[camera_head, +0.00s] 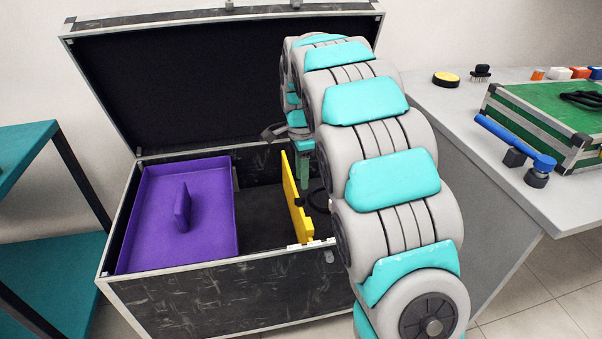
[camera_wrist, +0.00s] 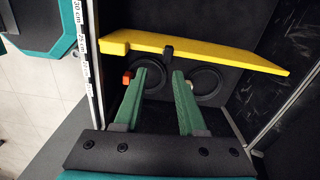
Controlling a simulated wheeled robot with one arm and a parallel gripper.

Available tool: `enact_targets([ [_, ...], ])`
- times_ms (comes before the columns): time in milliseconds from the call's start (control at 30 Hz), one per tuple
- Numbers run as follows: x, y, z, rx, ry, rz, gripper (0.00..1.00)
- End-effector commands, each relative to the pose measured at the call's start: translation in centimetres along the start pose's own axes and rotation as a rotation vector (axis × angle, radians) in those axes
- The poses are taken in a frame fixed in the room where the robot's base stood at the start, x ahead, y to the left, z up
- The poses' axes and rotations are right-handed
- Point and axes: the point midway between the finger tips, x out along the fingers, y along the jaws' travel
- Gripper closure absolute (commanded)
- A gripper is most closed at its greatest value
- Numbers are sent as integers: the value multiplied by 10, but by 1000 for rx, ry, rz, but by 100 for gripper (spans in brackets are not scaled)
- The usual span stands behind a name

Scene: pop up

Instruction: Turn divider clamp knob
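The yellow divider (camera_head: 292,196) stands upright inside the open black case. In the head view my gripper (camera_head: 304,172) reaches down inside the case beside the divider, partly hidden by my arm.
A purple tray (camera_head: 150,225) with an upright handle fills the case's left side. The case lid (camera_head: 190,90) stands open behind. Dark round parts (camera_wrist: 205,82) and a small orange piece (camera_wrist: 128,77) lie near my fingertips. A grey table (camera_head: 450,120) stands right, a teal shelf (camera_head: 25,150) left.

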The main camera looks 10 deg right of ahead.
Motion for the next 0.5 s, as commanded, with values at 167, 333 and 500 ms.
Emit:
enact_targets([
  [167,5,-17,2,59,-4,-8,60],
  [333,11,-18,2,66,-5,-8,60],
  [500,24,-17,2,65,-5,-6,60],
])
